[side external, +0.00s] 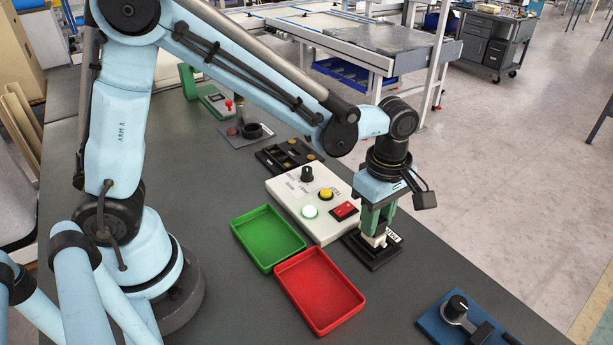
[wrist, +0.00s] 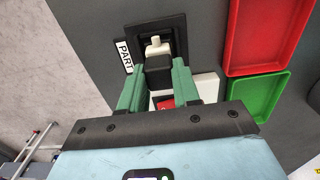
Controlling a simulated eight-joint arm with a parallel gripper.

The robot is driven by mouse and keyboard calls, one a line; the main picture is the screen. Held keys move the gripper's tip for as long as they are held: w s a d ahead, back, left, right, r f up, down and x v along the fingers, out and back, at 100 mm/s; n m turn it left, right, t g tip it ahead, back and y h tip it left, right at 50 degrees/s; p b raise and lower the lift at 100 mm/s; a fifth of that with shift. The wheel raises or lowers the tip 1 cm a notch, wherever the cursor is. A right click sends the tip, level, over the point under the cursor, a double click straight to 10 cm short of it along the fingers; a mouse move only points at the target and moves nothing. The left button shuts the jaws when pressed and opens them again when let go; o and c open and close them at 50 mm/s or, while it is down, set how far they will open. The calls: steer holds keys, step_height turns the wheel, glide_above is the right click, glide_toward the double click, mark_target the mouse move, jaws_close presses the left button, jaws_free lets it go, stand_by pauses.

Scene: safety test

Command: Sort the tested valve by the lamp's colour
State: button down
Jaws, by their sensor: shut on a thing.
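My gripper (side external: 377,222) points down over the black part holder (side external: 372,259), to the right of the white test box (side external: 292,190). Its green fingers (wrist: 158,85) are shut on the valve (wrist: 158,66), a small black and white piece. The valve's pale end (side external: 374,240) shows at the holder; I cannot tell whether it is seated or just clear. The round lamp (side external: 310,211) on the box glows whitish with a green tint. The green tray (side external: 235,237) and red tray (side external: 281,279) lie in front of the box, and both are empty.
The box carries a black knob (side external: 307,173), a yellow button (side external: 326,194) and a red switch (side external: 344,211). A black rack (side external: 284,155) stands behind it. A blue fixture with a black handle (side external: 455,309) is at the front right. Dark tabletop between is clear.

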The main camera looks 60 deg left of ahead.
steer(key=shift+r, duration=3.05)
steer(key=s+a, duration=1.3)
steer(key=s, duration=0.3)
steer(key=shift+w+d+f, duration=0.1)
steer(key=shift+f, duration=1.15)
steer(key=shift+w+f, duration=0.1)
steer(key=shift+f, duration=1.15)
steer(key=shift+f, duration=0.95)
steer(key=c, duration=0.7)
jaws_free()
steer(key=shift+c, duration=0.2)
